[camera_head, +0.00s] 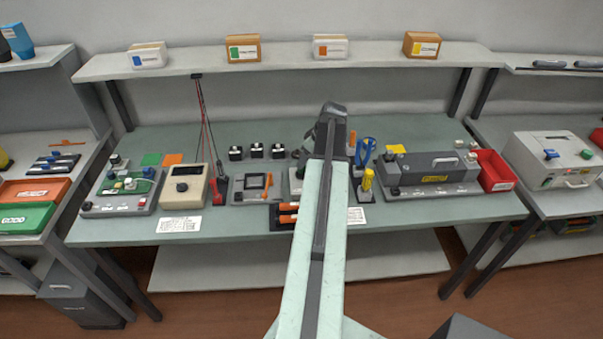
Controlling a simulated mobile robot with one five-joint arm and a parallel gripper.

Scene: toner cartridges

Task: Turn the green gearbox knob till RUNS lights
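A grey test unit (120,205) stands at the left end of the bench. It carries small green, white, yellow and blue parts; a green part (128,176) sits near its middle, but it is too small to tell whether it is the gearbox knob. Small marks line the unit's front edge; I cannot read RUNS or see a light clearly. My gripper (333,108) is at the far end of my raised arm, over the middle of the bench, well to the right of the unit. Its fingers are too small and dark to tell open from shut.
Right of the unit are a beige meter (183,197) with hanging leads and a grey fixture (252,193). A long dark machine (432,190) and a red bin (492,172) fill the right side. A shelf (290,58) with boxes runs above the bench.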

